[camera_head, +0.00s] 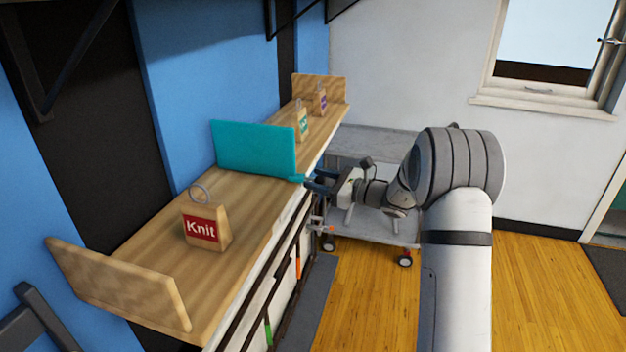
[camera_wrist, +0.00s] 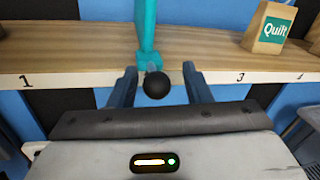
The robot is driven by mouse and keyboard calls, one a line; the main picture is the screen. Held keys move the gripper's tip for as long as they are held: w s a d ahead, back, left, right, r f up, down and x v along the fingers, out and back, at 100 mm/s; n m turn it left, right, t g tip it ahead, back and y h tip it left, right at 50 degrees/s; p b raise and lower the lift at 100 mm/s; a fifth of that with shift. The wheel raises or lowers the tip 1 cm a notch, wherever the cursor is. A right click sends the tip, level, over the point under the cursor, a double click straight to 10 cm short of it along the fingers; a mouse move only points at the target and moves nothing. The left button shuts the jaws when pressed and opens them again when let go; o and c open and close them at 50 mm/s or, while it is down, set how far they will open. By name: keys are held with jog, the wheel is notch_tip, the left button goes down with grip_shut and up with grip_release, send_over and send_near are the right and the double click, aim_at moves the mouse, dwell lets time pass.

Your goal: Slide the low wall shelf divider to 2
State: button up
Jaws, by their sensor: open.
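The teal divider (camera_head: 253,148) stands upright across the low wooden wall shelf (camera_head: 150,235). In the wrist view the divider (camera_wrist: 146,25) has a teal tab at the shelf's front edge, with a black ball knob (camera_wrist: 156,85) in front of it. My gripper (camera_head: 311,182) is at the front edge beside this tab. In the wrist view my gripper (camera_wrist: 159,88) is open, with one finger on each side of the knob and gaps showing. Edge labels 1 (camera_wrist: 25,80) and 3 (camera_wrist: 240,77) show left and right of the divider. No 2 is visible; the edge behind the knob and fingers is partly hidden.
A Knit tag block (camera_head: 205,222) stands on the near side of the divider. A Quilt block (camera_wrist: 270,27) and another tag block (camera_head: 319,101) stand beyond it. Wooden ends (camera_head: 120,282) close the shelf. A grey cart (camera_head: 375,228) stands behind my arm.

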jog(key=b+v, duration=0.2)
jog(key=v, duration=0.6)
jog(key=shift+a, duration=0.1)
jog(key=s+a+n+g+h, duration=0.3)
jog(key=s+a+n+g, duration=0.15)
jog(key=s, duration=0.55)
jog(key=s+a+n+g+h, duration=0.3)
jog(key=s+n, duration=0.3)
jog(key=s, duration=0.4)
jog(key=s+d+f+n+h, duration=0.1)
jog(key=s+d+n+h, duration=0.3)
jog(key=s, duration=0.4)
jog(key=s+d+f+n+t+h, duration=0.1)
jog(key=s+d+n+h, duration=0.4)
jog(key=s+n, duration=0.2)
jog(key=shift+s+d+f, duration=0.25)
jog(key=shift+s+f, duration=0.05)
jog(key=shift+s, duration=0.35)
